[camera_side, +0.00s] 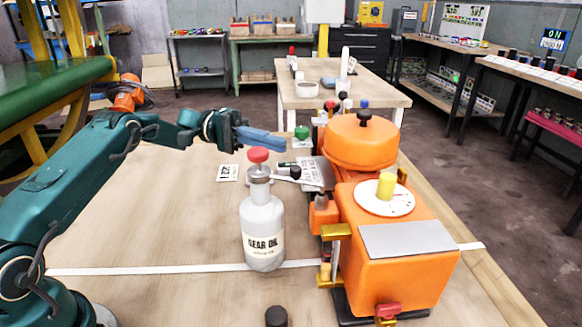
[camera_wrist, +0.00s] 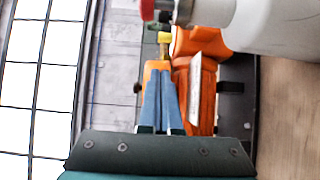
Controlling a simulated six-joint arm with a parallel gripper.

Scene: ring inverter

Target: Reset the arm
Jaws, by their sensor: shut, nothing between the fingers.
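My gripper (camera_side: 262,139) is shut and empty, its blue fingers held level above the wooden workbench (camera_side: 150,215). In the wrist view the blue fingers (camera_wrist: 161,82) lie side by side. In the side view the gripper appears just above the red cap of a white bottle (camera_side: 263,228) labelled gear oil; I cannot tell the exact gap. The bottle stands upright on the bench. It also shows at the top right of the wrist view (camera_wrist: 270,25). My arm reaches in from the left.
An orange machine (camera_side: 400,262) with a yellow knob stands right of the bottle. A green-topped item (camera_side: 301,133) and a printed card (camera_side: 228,173) are on the bench behind. A black cap (camera_side: 276,316) is at the front. The bench's left part is clear.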

